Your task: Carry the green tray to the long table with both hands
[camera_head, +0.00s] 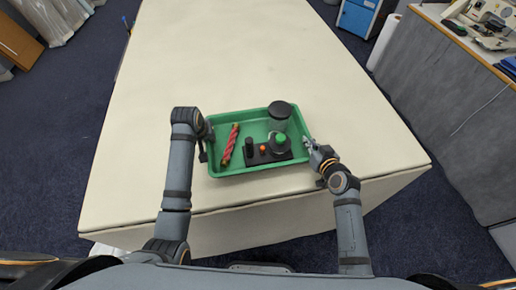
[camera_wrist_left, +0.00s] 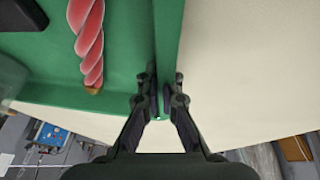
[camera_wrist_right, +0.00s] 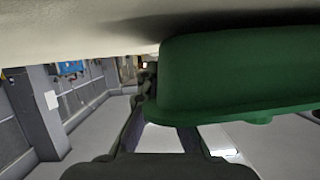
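The green tray (camera_head: 233,171) is at the near part of the long table (camera_head: 245,60). It carries a red twisted stick, a dark-lidded clear jar and a black block with red and green knobs. My left gripper (camera_head: 207,146) is at its left wall; the left wrist view shows the fingers (camera_wrist_left: 159,100) closed around the wall. My right gripper (camera_head: 311,150) is at its right wall. In the right wrist view one finger lies against the tray (camera_wrist_right: 235,75), and the other is partly hidden behind it. The tray's underside is close to the tabletop; contact is unclear.
The tabletop beyond the tray is clear. The red stick (camera_head: 229,145), jar (camera_head: 279,118) and black block (camera_head: 262,156) stay inside the tray walls. A grey counter (camera_head: 430,90) with equipment stands to the right, and a blue cabinet (camera_head: 358,17) is at the back.

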